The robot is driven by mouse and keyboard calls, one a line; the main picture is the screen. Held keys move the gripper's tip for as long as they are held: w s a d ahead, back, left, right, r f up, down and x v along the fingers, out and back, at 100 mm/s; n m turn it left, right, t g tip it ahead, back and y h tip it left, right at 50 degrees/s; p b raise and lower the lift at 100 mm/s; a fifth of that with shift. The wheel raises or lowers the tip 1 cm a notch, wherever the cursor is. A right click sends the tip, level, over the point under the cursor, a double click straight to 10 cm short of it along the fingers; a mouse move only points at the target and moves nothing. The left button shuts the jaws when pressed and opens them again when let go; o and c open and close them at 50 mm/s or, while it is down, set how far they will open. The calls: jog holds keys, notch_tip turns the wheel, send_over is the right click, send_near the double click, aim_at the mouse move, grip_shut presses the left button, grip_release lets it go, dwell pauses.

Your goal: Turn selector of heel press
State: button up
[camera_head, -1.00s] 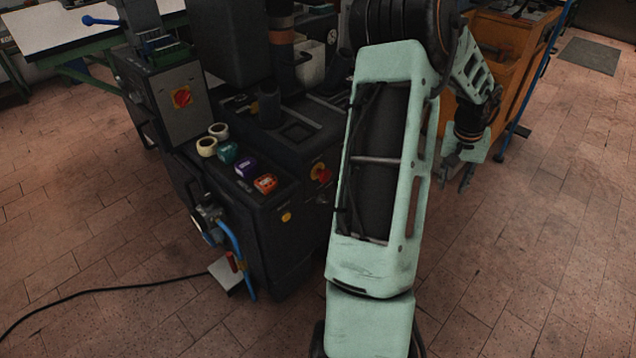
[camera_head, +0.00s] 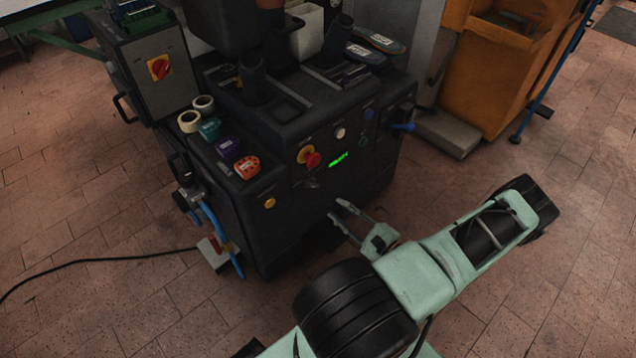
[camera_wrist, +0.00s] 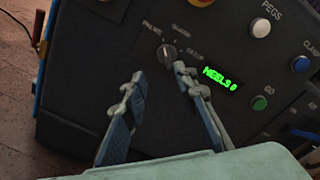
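The heel press (camera_head: 275,218) is a dark machine with a control panel on its front. In the head view the selector (camera_head: 311,184) is small, below the red stop button. My gripper (camera_wrist: 159,72) is open and empty, its two fingertips apart and just short of the knob, one to each side of it in the picture. In the head view my gripper (camera_head: 338,212) is in front of the panel, low and right of the selector.
A green display (camera_wrist: 221,79) reading "HEELS 0" is right of the selector. White (camera_wrist: 260,28), blue (camera_wrist: 301,64) and green (camera_wrist: 259,103) buttons lie further right. A red stop button (camera_head: 309,157) on yellow is above the selector. Tape rolls (camera_head: 189,121) sit on top. Open floor surrounds the front.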

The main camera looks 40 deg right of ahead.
aim_at(315, 187)
jog(key=shift+h, duration=0.3)
jog(key=w+b, duration=0.1)
jog(key=w, duration=0.4)
jog(key=w+b, duration=0.1)
jog(key=w, duration=0.5)
jog(key=shift+a+r, duration=0.15)
jog(key=shift+a, duration=0.05)
jog(key=shift+c, duration=0.4)
grip_shut()
